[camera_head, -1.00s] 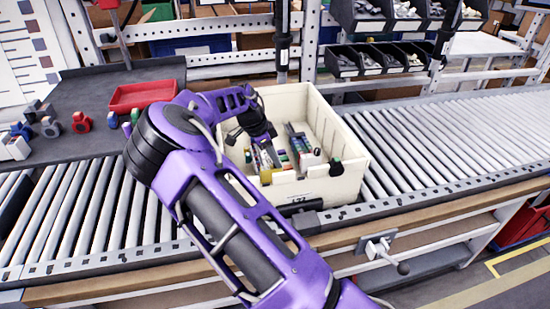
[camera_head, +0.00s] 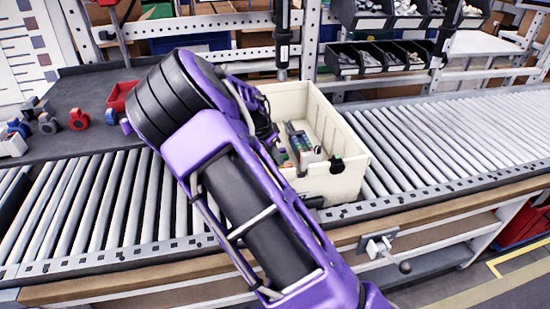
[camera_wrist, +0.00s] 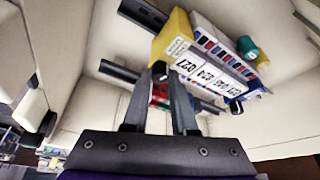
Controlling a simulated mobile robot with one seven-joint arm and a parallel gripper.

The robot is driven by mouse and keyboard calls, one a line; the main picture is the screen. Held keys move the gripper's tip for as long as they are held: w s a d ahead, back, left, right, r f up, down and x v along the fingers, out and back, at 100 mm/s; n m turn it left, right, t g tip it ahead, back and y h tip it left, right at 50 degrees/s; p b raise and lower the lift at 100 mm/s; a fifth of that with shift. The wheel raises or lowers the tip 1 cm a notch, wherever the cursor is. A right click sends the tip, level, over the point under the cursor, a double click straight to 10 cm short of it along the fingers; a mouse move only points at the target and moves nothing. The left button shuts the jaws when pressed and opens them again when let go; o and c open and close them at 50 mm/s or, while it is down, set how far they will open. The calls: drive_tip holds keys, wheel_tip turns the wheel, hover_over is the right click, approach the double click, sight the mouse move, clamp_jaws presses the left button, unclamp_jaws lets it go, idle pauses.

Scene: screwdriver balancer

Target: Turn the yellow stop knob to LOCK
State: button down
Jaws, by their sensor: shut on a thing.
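In the wrist view a yellow block (camera_wrist: 173,38) with a white label sits at the left end of a row of grey labelled modules (camera_wrist: 215,65) on a dark rail. My gripper (camera_wrist: 164,73) reaches up to the block's lower edge, its two grey fingers close together at the tips. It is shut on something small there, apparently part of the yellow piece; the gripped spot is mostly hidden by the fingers. No separate knob or LOCK mark can be made out. In the head view my arm hides the yellow block and most of my gripper.
The modules are inside a cream bin (camera_head: 345,185), whose walls rise close around my gripper. The bin stands on a roller conveyor (camera_head: 440,130). Rollers right of the bin are clear.

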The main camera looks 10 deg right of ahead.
drive_tip(key=n+t+b, duration=0.1)
drive_tip(key=n, duration=0.2)
drive_tip(key=shift+d+f+n+y+b, duration=0.1)
drive_tip(key=shift+d+n+y+b, duration=0.05)
drive_tip(key=shift+n+y+b, duration=0.2)
drive_tip(key=n+t+y+b, duration=0.1)
drive_tip(key=n+b, duration=0.1)
drive_tip(key=n, duration=0.1)
drive_tip(key=shift+s+d+n, duration=0.1)
drive_tip(key=shift+n, duration=0.15)
drive_tip(key=n+y+b, duration=0.1)
drive_tip(key=n+b, duration=0.1)
drive_tip(key=n, duration=0.1)
drive_tip(key=shift+d+y+b, duration=0.1)
drive_tip(key=shift+y+b, duration=0.15)
drive_tip(key=shift+b, duration=0.05)
drive_tip(key=shift+n+y+b, duration=0.4)
drive_tip(key=shift+n+b, duration=0.2)
drive_tip(key=shift+n, duration=0.5)
drive_tip(key=c, duration=0.7)
unclamp_jaws()
